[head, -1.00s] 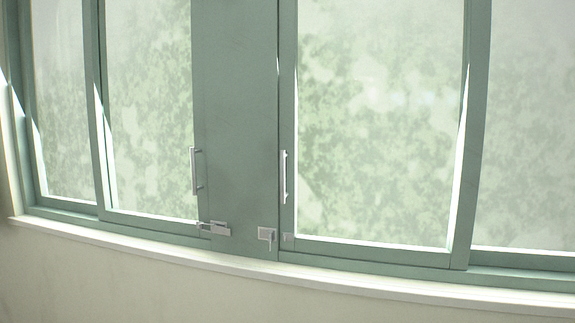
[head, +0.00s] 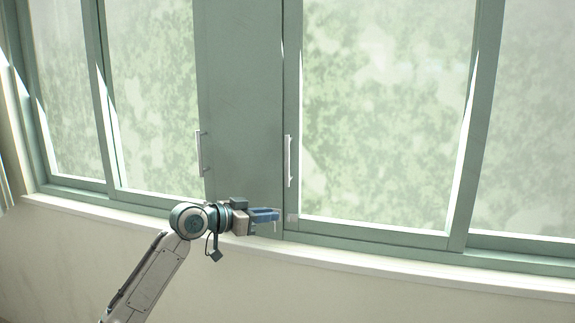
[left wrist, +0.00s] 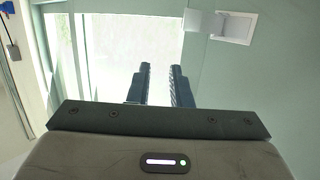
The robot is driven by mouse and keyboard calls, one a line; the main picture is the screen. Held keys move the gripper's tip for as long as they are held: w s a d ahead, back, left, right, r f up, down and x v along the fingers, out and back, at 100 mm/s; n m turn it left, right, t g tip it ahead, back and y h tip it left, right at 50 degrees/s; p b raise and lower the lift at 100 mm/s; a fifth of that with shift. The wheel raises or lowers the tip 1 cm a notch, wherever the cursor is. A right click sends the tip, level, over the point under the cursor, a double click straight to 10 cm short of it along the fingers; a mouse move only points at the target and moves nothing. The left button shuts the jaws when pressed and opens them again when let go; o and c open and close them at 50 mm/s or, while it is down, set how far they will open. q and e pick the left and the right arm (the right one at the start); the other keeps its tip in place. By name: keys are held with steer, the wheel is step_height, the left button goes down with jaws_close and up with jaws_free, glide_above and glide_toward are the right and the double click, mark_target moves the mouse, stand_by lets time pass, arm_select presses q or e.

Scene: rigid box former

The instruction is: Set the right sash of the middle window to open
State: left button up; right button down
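Tall pale-glazed sashes in green frames stand on both sides of a wide green post (head: 243,100). The sash left of the post (head: 155,90) has a white bar handle (head: 198,153) at its right edge, against the post. The sash right of it (head: 385,110) has a handle (head: 289,160) at its left edge. I cannot tell which window is the middle one. My left gripper (head: 272,216) is at the post's foot and hides the latches there. Its fingers (left wrist: 161,85) are apart with nothing between them. A white fitting (left wrist: 236,27) shows beyond them, right of the fingertips. My right gripper is out of view.
A small keeper plate (head: 292,218) sits on the right-hand sash's lower left corner. A pale sill (head: 400,272) runs below the windows. Further fixed-looking panes lie at the far left and far right. The wall below the sill is clear.

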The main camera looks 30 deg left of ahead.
arm_select(q)
steer(key=a+r+t+h, duration=0.15)
steer(key=a+r, duration=0.25)
steer(key=r, duration=0.8)
steer(key=p, duration=0.5)
glide_above(287, 179)
steer(key=shift+w+a+f, duration=0.1)
steer(key=shift+w+a, duration=0.05)
steer(key=shift+w, duration=0.2)
jaws_close()
